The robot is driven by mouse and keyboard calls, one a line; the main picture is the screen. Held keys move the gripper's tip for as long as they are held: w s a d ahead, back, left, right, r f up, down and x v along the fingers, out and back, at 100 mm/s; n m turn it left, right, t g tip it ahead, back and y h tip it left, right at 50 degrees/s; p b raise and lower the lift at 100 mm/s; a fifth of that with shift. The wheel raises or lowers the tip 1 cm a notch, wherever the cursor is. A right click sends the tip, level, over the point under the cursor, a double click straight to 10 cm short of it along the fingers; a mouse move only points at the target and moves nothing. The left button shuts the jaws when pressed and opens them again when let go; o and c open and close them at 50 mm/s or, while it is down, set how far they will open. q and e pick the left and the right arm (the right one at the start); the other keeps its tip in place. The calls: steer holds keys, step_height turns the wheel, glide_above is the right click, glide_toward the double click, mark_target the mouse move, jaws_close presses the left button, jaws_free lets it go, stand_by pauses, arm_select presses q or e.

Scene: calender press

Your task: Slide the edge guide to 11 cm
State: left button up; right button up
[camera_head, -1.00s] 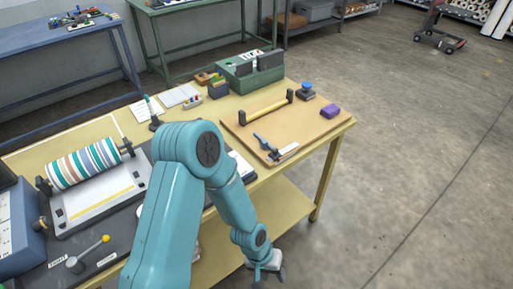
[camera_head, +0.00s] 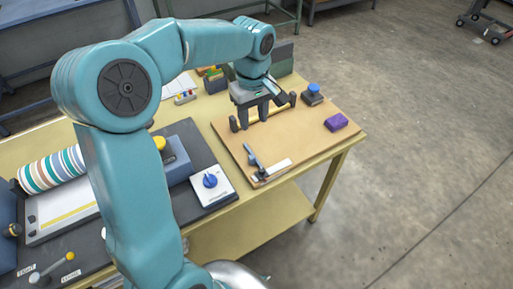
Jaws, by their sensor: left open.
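A tan board (camera_head: 300,135) lies on the right part of the bench. A blue lever (camera_head: 251,156) and a white strip (camera_head: 274,169), perhaps a scale, sit at the board's front; no marks are readable. My right gripper is out of view.
A white panel with a blue knob (camera_head: 210,181) is left of the board. The board's right front is clear.

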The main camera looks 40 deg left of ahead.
arm_select(q)
step_height(320, 180, down, 2)
steer(key=a, duration=0.1)
glide_above(252, 157)
step_height(252, 157, down, 5)
step_height(252, 157, down, 8)
steer(key=shift+r, duration=0.1)
steer(key=shift+f, duration=0.3)
steer(key=shift+s+f, duration=0.1)
steer(key=shift+f, duration=0.15)
steer(key=shift+a+f, duration=0.2)
steer(key=shift+f, duration=0.15)
steer(key=shift+w+d+r, duration=0.1)
steer(key=shift+w+d, duration=0.1)
steer(key=shift+c, duration=0.6)
jaws_close()
